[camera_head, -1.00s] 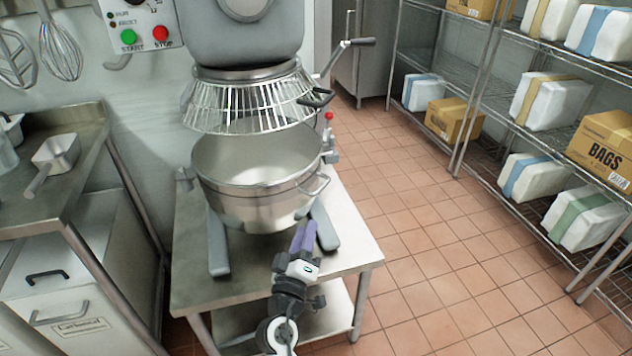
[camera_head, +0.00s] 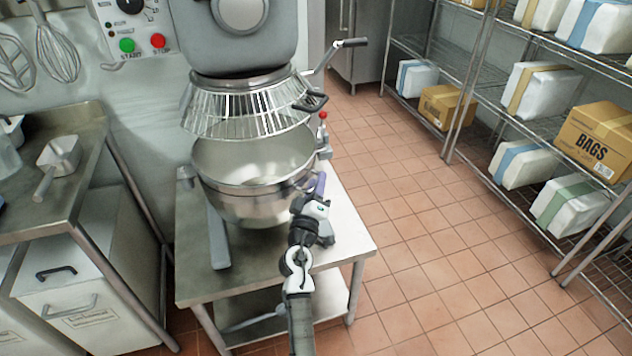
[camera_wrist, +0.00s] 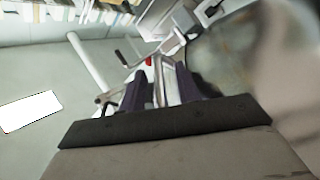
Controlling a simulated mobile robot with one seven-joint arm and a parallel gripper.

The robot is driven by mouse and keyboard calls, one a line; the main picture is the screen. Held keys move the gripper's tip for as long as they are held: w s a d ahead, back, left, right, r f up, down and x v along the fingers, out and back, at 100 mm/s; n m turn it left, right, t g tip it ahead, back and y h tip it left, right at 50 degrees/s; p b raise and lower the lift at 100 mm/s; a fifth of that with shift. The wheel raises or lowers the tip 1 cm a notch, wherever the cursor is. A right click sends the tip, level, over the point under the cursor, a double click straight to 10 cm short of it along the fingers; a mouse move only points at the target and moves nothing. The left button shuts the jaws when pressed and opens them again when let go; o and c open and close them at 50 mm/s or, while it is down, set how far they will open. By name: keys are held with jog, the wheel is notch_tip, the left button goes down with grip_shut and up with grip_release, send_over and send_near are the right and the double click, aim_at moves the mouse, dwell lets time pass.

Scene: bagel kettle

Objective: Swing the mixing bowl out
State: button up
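The steel mixing bowl (camera_head: 245,205) sits in the mixer (camera_head: 235,30), under the wire guard (camera_head: 240,112), its inside showing below the guard. My gripper (camera_head: 317,185) is at the right front of the bowl, close by its side handle, which it partly hides. In the wrist view, the purple fingers (camera_wrist: 161,80) stand apart, with pale metal parts showing between or beyond them. I cannot tell whether they touch the handle. The bowl fills the upper right of that view as a blurred grey surface.
A red-knobbed lever (camera_head: 323,118) and a crank (camera_head: 335,55) are on the mixer's right side. The mixer stands on a steel table (camera_head: 345,235). A counter (camera_head: 85,190) is at left and wire shelves (camera_head: 470,75) at right. The tiled floor between is clear.

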grip_shut()
dwell(0.3)
